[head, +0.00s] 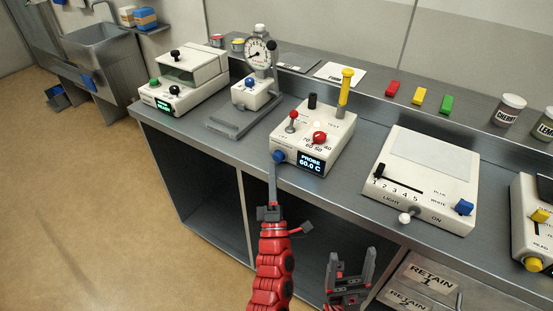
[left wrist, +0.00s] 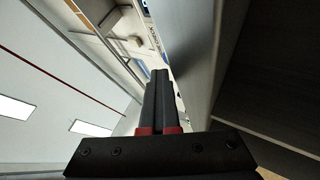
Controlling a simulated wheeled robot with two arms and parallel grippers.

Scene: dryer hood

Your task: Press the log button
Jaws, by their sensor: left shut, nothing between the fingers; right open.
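A white probe box (head: 318,140) stands near the bench's front edge in the head view. Its display (head: 311,162) reads "PROBE 60.0 C". A blue round button (head: 278,156) sits at its front left corner; its label is too small to read, so I cannot tell if it is the log button. My left gripper (head: 273,168) is shut and empty, its tips just below the blue button; I cannot tell whether they touch it. The shut fingers also show in the left wrist view (left wrist: 159,95). My right gripper (head: 352,268) is open and empty, low before the bench.
The box also carries a red-topped lever (head: 292,120), a red knob (head: 320,138) and a yellow-handled probe (head: 346,86). A dial gauge stand (head: 257,70) is behind left, a light box (head: 425,180) to the right. Open shelves lie below the bench edge.

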